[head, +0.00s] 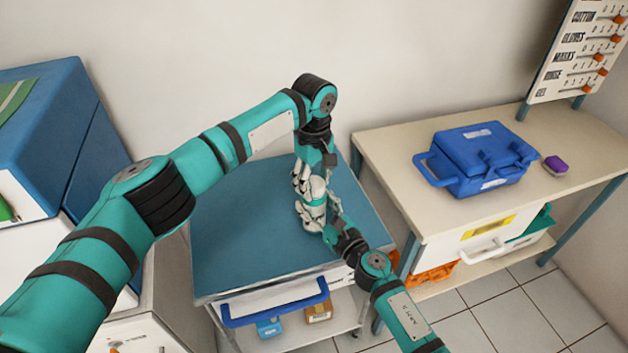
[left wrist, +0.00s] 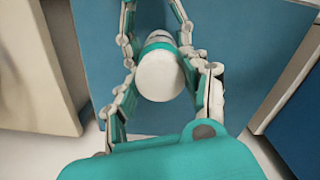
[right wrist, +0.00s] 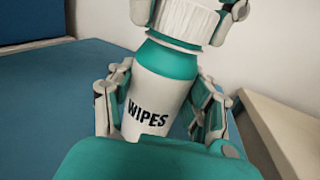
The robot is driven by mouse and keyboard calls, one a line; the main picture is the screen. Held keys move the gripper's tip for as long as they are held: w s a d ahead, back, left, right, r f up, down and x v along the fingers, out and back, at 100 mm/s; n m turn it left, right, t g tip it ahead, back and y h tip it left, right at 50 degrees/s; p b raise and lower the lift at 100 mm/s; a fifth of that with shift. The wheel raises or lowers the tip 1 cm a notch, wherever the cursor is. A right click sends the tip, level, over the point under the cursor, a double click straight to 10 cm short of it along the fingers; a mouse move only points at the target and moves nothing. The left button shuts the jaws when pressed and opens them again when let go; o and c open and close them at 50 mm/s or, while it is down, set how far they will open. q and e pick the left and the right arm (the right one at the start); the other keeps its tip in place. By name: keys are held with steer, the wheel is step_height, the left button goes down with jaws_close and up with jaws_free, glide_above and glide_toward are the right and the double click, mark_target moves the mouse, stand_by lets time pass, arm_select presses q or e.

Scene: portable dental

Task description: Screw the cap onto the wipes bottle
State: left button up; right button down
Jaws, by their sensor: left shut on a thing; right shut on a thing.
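The wipes bottle (right wrist: 152,105) is white with a teal shoulder and the word WIPES. My left gripper (head: 310,180) points down from above and is shut on the cap. My right gripper (head: 318,214) comes from the right and is shut around the bottle's body.
The blue cart top (head: 235,235) is otherwise clear, with a blue handle (head: 275,308) at its front. A cream table (head: 400,165) at the right bears a blue case (head: 478,160) and a small purple item (head: 556,166). A blue-and-white unit (head: 60,130) stands at the left.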

arm_select(q)
steer(key=shift+c, duration=0.9)
steer(key=m, duration=1.5)
steer(key=shift+f, duration=0.1)
steer(key=m, duration=0.7)
steer(key=shift+m, duration=0.4)
steer(key=m, duration=0.6)
steer(key=o, duration=1.4)
